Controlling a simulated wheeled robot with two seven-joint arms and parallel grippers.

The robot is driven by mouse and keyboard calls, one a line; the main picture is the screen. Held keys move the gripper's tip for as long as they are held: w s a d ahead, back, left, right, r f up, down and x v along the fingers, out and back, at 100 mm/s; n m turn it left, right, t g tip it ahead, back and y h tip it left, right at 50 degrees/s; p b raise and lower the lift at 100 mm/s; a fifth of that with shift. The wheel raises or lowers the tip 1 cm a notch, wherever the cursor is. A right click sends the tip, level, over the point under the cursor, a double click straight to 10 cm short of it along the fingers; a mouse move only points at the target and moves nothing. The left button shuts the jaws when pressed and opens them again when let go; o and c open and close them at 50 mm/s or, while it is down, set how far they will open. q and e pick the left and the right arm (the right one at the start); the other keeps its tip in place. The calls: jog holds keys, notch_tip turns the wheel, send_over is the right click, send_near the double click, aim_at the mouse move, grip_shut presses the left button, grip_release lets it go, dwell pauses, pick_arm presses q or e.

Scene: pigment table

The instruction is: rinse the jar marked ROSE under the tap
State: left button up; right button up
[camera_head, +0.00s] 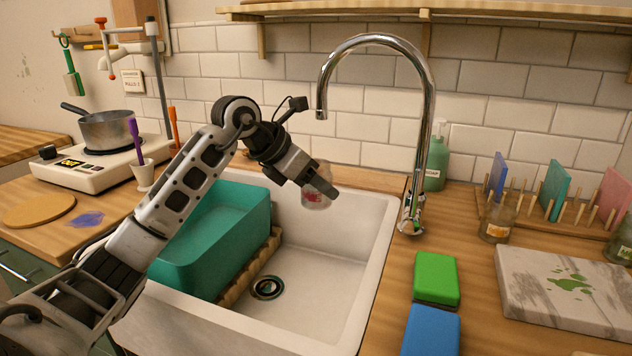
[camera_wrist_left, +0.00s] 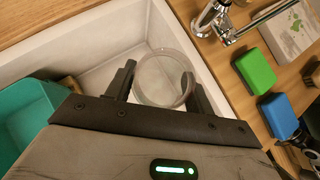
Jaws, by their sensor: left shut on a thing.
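My left gripper (camera_head: 312,184) is shut on a clear glass jar (camera_head: 316,192) with a red-pink mark on its side; I cannot read the lettering. The jar is held above the white sink (camera_head: 345,248), below and just left of the spout of the chrome tap (camera_head: 424,130). No water shows at the spout. In the left wrist view the jar's round rim (camera_wrist_left: 163,78) sits between the two fingers (camera_wrist_left: 157,88), over the basin. The tap base also shows there (camera_wrist_left: 212,18).
A teal tub (camera_head: 215,235) stands in the left of the sink on a wooden rack. A green sponge (camera_head: 436,278) and a blue sponge (camera_head: 431,330) lie right of the sink. A soap bottle (camera_head: 436,160), small jar (camera_head: 497,222) and marble slab (camera_head: 570,290) stand farther right.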

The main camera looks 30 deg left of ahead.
pick_arm(q)
jog(key=shift+w+a+f+p, duration=0.2)
jog(key=shift+w+a, duration=0.25)
jog(key=shift+w, duration=0.3)
jog(key=shift+w+a+f+p, duration=0.15)
jog(key=shift+w+a+p, duration=0.25)
jog(key=shift+w, duration=0.3)
jog(key=shift+w+a+f+p, duration=0.2)
jog(key=shift+w+a, duration=0.3)
jog(key=shift+w, duration=0.25)
